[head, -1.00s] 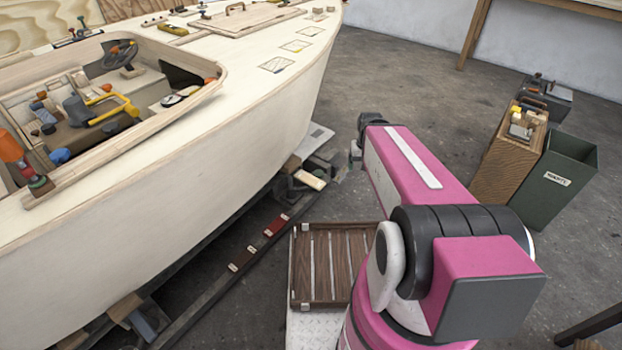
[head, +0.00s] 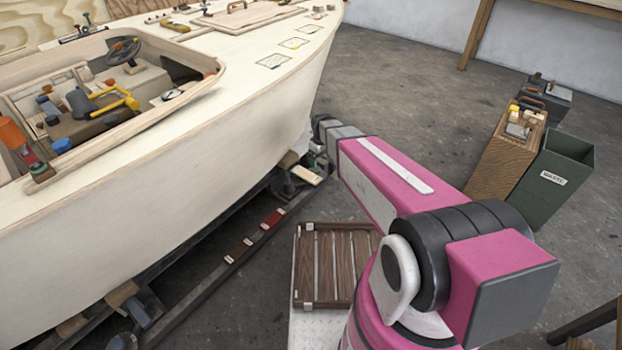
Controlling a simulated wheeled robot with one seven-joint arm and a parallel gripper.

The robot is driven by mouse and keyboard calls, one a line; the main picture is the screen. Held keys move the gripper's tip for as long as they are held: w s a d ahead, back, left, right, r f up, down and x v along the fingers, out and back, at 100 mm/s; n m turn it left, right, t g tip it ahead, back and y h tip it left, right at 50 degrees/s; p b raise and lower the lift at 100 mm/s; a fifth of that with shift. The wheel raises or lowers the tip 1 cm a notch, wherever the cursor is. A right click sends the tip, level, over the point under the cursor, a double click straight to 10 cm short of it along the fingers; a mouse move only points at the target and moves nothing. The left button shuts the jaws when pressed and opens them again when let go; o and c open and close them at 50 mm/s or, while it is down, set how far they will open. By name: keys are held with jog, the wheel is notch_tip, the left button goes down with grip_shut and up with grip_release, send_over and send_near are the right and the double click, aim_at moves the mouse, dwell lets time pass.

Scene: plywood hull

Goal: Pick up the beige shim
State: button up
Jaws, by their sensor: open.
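A flat pale beige piece that looks like the beige shim (head: 307,175) lies low by the hull's right end, at the far end of the cradle rail. My arm reaches from the lower right toward the hull. My gripper (head: 319,163) hangs below the arm's far end, just above and right of the beige piece in the picture. It is small and partly hidden by the wrist, and its fingers do not show clearly. I see nothing held in it. I cannot tell whether it touches the piece.
The pale plywood hull (head: 190,150) rises close left of my gripper. The dark cradle rail (head: 205,292) carries several small labelled pieces. A slatted wooden tray (head: 304,265) is at front centre. A green bin (head: 548,195) and wooden box (head: 500,165) stand right.

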aim_at(314, 178)
jog(key=shift+n, duration=0.8)
jog(key=a+f, duration=0.1)
jog(key=f, duration=0.3)
jog(key=w+a+f, duration=0.1)
jog(key=f, duration=0.3)
jog(key=w+a+f, duration=0.1)
jog(key=f, duration=0.4)
jog(key=c, duration=1.1)
jog(key=shift+s+r, duration=0.1)
jog(key=shift+r, duration=0.05)
notch_tip(314, 178, up, 10)
jog(key=shift+f, duration=0.1)
jog(key=shift+f, duration=0.15)
jog(key=shift+f, duration=4.85)
